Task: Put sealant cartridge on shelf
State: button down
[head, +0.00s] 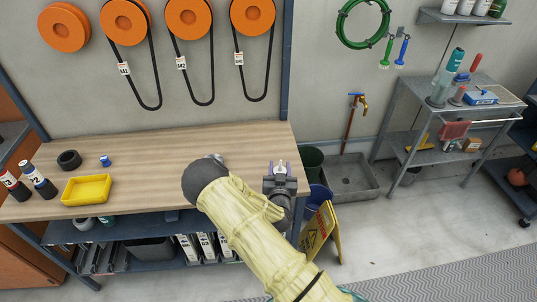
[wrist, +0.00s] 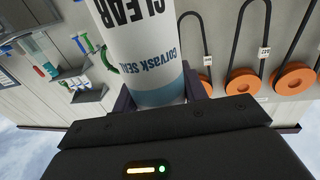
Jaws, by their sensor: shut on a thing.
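The sealant cartridge (wrist: 150,50) is a white tube with black "CLEAR" lettering and blue lettering near its end. My gripper (wrist: 155,92) is shut on it in the wrist view, with dark jaws at both sides. The cartridge's far end is cut off by the picture's top edge. In the head view my gripper (head: 279,168) is near the bench's right end, and the cartridge is hardly visible there. A wall shelf (head: 465,18) at top right holds several white bottles. A lower shelf (head: 165,228) under the bench holds binders and a grey bin.
The wooden bench (head: 150,150) bears a yellow tray (head: 87,189), a black roll (head: 69,160) and two bottles (head: 38,180) at left; its middle is clear. A grey metal stand (head: 420,100) with tools stands right. A yellow floor sign (head: 320,232) and blue bucket (head: 318,197) stand beside the bench.

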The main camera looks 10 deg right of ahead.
jog(key=s+d+f+n+y+b, duration=0.1)
jog(key=s+d+f+b, duration=0.3)
jog(key=f, duration=0.3)
jog(key=s+d+f+n+y+b, duration=0.1)
jog(key=s+d+f+b, duration=0.3)
jog(key=s+f+b, duration=0.1)
notch_tip(320, 180, down, 3)
jog(key=shift+d+r+y+b, duration=0.15)
jog(key=shift+d+y+b, duration=0.15)
jog(key=shift+y+b, duration=0.15)
